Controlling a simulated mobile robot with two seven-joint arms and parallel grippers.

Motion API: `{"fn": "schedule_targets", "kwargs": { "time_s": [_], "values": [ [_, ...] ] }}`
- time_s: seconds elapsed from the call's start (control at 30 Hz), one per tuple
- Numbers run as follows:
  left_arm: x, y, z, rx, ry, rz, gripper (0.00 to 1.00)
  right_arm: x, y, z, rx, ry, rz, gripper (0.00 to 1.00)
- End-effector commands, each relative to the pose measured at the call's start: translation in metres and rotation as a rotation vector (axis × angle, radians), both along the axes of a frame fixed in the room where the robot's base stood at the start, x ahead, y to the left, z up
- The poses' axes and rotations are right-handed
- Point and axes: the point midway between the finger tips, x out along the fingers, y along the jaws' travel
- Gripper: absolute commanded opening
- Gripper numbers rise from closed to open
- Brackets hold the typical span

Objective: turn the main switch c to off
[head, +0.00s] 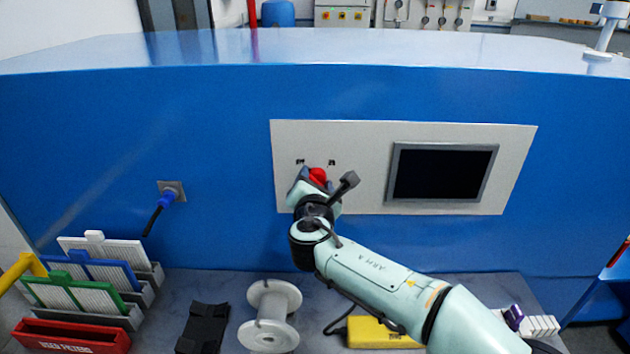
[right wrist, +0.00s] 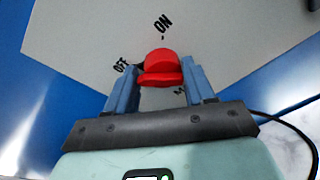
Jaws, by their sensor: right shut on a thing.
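The main switch is a red rotary knob (head: 318,176) on the left part of a light grey panel (head: 350,150), which is set in a blue machine front. My right gripper (head: 316,187) is at the knob. In the right wrist view its two blue fingers (right wrist: 160,82) are on either side of the red knob (right wrist: 159,66) and shut on it. The ON label (right wrist: 162,24) is above the knob and the OFF label (right wrist: 122,66) is to its left. Another label is partly hidden near the right finger. I cannot tell exactly where the knob points. My left gripper is not in view.
A dark screen (head: 443,173) is on the panel, right of the switch. Below are filter racks (head: 95,275), a white spool (head: 272,315), a black object (head: 203,328) and a yellow box (head: 378,334).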

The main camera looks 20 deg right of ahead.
Motion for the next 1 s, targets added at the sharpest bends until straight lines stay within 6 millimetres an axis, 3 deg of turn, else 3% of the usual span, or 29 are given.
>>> {"fn": "schedule_targets", "kwargs": {
  "time_s": [0.03, 0.4, 0.43, 0.47, 0.83, 1.0],
  "values": [
    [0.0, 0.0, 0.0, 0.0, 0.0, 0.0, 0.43, 0.0, -0.001, -0.01, -0.005, 0.019, -0.005, 0.23],
    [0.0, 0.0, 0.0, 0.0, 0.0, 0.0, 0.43, 0.0, -0.002, -0.01, -0.007, 0.02, -0.008, 0.23],
    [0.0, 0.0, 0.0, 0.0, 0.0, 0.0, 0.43, 0.0, -0.002, -0.01, -0.007, 0.02, -0.008, 0.6],
    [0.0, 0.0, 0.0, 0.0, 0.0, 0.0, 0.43, 0.0, -0.002, -0.01, -0.007, 0.02, -0.008, 0.7],
    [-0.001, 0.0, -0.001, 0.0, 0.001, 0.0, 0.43, -0.003, 0.0, -0.004, -0.005, 0.008, -0.002, 0.7],
    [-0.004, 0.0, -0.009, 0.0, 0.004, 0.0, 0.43, -0.024, 0.006, -0.001, -0.003, 0.008, 0.0, 0.7]
  ]
}}
